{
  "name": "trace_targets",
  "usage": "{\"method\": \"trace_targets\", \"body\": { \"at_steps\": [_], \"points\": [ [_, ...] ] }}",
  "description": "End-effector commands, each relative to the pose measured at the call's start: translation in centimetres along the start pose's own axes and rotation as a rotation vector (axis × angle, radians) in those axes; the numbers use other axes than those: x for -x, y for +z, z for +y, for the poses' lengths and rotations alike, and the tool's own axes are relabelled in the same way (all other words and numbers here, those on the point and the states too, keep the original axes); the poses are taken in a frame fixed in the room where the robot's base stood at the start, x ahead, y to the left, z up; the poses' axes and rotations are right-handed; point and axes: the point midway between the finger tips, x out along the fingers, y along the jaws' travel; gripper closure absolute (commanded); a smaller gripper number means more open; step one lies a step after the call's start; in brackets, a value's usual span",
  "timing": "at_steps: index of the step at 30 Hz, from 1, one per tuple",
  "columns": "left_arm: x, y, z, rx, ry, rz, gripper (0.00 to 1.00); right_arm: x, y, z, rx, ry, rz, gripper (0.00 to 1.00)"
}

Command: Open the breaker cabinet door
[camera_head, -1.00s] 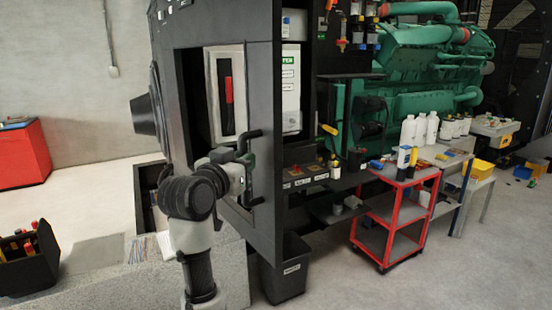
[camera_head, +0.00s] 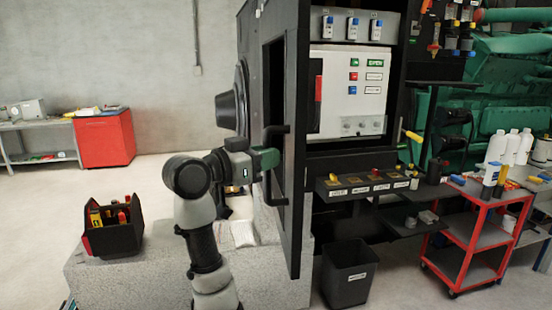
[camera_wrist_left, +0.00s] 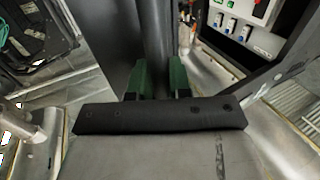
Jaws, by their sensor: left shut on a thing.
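The breaker cabinet door (camera_head: 296,150) is a black framed panel with a window opening. It stands swung out from the cabinet and shows nearly edge-on. Its black bar handle (camera_head: 271,192) is on the face toward my left arm. My left gripper (camera_head: 270,158) is shut on this handle. In the left wrist view the green fingers (camera_wrist_left: 158,82) lie on both sides of the dark handle bar (camera_wrist_left: 157,35). Inside the cabinet, a white panel (camera_head: 340,95) with coloured buttons and a red part is exposed. My right gripper is in neither view.
A black bin (camera_head: 347,275) stands on the floor below the cabinet. A red cart (camera_head: 470,240) is at the right. A toolbox (camera_head: 112,235) sits on a grey block (camera_head: 150,285) at the left. A red cabinet (camera_head: 104,140) stands at the back left.

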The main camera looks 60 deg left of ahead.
Motion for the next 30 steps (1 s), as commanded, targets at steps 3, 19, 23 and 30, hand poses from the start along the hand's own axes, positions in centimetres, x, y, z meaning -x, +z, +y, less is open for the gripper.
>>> {"method": "trace_targets", "body": {
  "at_steps": [3,19,23,30],
  "points": [
    [0.1,-0.3,-0.2,0.008,-0.005,0.011,1.0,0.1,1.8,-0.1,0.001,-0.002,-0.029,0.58],
    [0.0,-0.2,0.0,0.002,-0.001,0.007,0.56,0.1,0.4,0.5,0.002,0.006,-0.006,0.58],
    [0.2,-0.1,0.0,0.001,-0.001,0.006,0.56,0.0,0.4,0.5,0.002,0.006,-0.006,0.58],
    [3.4,0.2,-0.1,-0.003,-0.005,0.008,0.56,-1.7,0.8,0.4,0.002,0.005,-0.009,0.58]
  ]
}}
